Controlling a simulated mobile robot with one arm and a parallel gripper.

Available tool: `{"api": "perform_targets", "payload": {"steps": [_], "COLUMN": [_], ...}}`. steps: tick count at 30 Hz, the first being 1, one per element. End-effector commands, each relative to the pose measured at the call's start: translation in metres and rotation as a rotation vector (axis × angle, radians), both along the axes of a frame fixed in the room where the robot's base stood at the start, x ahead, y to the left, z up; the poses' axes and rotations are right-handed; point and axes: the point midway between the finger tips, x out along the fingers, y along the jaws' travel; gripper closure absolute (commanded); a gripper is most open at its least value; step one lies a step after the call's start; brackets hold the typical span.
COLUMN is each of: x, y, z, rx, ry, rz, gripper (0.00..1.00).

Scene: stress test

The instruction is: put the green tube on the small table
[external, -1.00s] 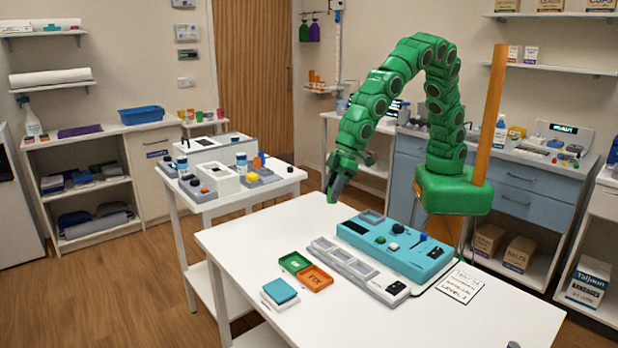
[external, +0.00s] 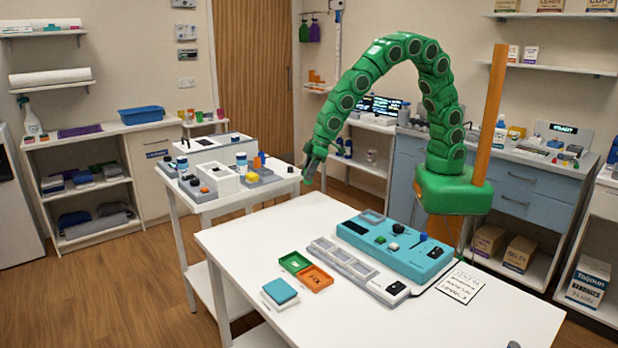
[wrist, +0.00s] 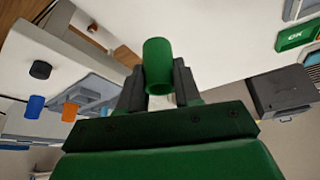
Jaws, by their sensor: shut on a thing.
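My gripper (external: 308,174) is at the end of the green arm, pointing down near the right edge of the smaller white table (external: 236,196). In the wrist view my gripper (wrist: 158,78) is shut on the green tube (wrist: 158,62), which sits between the two dark fingers. In the external view I cannot tell the tube apart from the green gripper. The smaller white table stands left of the main white table and carries several devices.
The main white table (external: 255,240) holds a teal device (external: 400,245), a grey slotted tray (external: 350,268), and green (external: 294,262) and orange (external: 315,279) trays. A white box (external: 222,178) and knobbed devices crowd the smaller table. Its right edge strip looks bare.

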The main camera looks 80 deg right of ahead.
Motion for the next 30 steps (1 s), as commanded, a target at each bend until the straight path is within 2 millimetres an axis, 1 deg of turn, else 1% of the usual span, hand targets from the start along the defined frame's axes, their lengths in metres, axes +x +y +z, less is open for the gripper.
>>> {"api": "perform_targets", "payload": {"steps": [1,5,6,12,15,23,29,30], "x": [0.007,0.020,0.024,0.034,0.035,0.037,0.033,0.032], "y": [-0.020,-0.063,-0.076,-0.139,-0.167,-0.228,-0.278,-0.289], "z": [-0.002,-0.006,-0.007,-0.014,-0.018,-0.024,-0.030,-0.031], "rx": [0.000,0.001,0.001,0.002,0.001,0.006,0.007,0.008], "ry": [0.001,-0.001,-0.003,0.001,0.003,0.000,-0.001,0.000], "rz": [-0.024,-0.070,-0.084,-0.150,-0.178,-0.244,-0.294,-0.306], "gripper": [1.00,1.00,1.00,1.00,1.00,1.00,1.00,1.00]}}
